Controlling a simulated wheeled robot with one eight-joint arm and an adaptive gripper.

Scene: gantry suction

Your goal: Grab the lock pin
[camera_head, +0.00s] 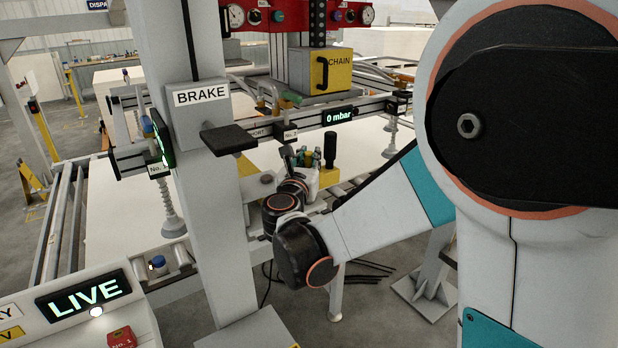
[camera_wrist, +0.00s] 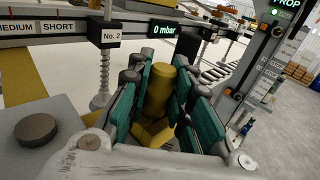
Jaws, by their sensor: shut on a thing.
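My gripper (camera_wrist: 165,82) shows in the wrist view with its green-padded fingers on both sides of a yellow cylinder, which I take to be the lock pin (camera_wrist: 158,92). The fingers are shut on it. It stands roughly upright, with a yellow faceted part below it. Its lower end is hidden, so I cannot tell whether it sits in a hole. In the head view my gripper (camera_head: 307,158) is beyond the grey column, by the rail. The pin cannot be made out clearly there.
A grey column with a BRAKE box (camera_head: 201,95) and black pedal-like plate (camera_head: 228,139) stands left of my arm. A beam with a 0 mbar display (camera_head: 339,115) and suction cups (camera_head: 173,226) hangs behind. A black upright handle (camera_head: 330,150) is close right of my gripper.

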